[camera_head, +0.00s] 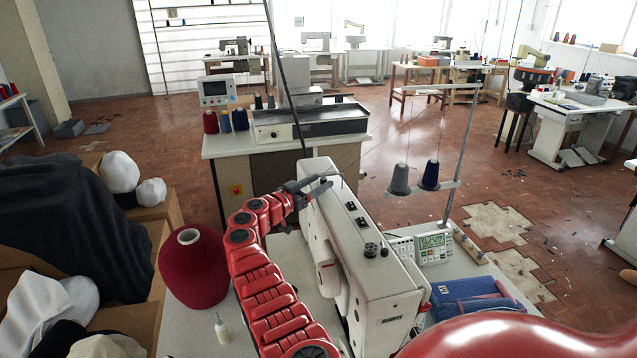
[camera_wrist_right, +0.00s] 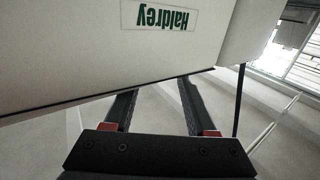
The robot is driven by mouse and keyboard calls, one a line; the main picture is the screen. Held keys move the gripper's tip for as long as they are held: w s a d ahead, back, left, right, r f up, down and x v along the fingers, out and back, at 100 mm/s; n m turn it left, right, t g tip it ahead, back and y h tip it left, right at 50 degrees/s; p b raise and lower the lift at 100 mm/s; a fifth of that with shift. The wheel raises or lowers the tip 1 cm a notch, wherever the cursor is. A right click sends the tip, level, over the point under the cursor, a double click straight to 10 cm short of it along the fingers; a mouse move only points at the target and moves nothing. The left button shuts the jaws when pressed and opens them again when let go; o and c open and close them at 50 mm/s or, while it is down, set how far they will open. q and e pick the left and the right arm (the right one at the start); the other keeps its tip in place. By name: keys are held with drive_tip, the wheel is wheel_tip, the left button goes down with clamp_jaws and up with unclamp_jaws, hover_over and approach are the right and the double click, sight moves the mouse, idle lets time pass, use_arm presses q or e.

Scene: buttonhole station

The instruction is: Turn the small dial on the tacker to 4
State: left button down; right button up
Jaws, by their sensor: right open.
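The tacker (camera_head: 345,262) is a long white machine on the table in the centre of the head view. A round dark knob (camera_head: 370,249) sits on its top near the front end, with a smaller dark knob (camera_head: 384,252) beside it. I cannot read any numbers on them.
A maroon thread cone (camera_head: 193,268) and a small white bottle (camera_head: 221,328) stand left of the tacker. To its right are a thread stand with two dark spools (camera_head: 400,179), a control panel (camera_head: 433,246) and a blue pouch (camera_head: 468,297). Another machine (camera_head: 310,122) stands behind.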

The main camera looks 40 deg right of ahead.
drive_tip(key=shift+d, duration=0.2)
clamp_jaws()
idle(0.3)
drive_tip(key=t+p, duration=0.1)
drive_tip(key=p, duration=0.3)
drive_tip(key=n+t+p, duration=0.1)
drive_tip(key=p, duration=0.4)
drive_tip(key=shift+s+r+n, duration=0.1)
drive_tip(key=shift+r+n, duration=0.2)
drive_tip(key=shift+r, duration=0.1)
drive_tip(key=shift+f, duration=0.15)
drive_tip(key=shift+f+t, duration=0.15)
drive_tip(key=shift+t, duration=0.15)
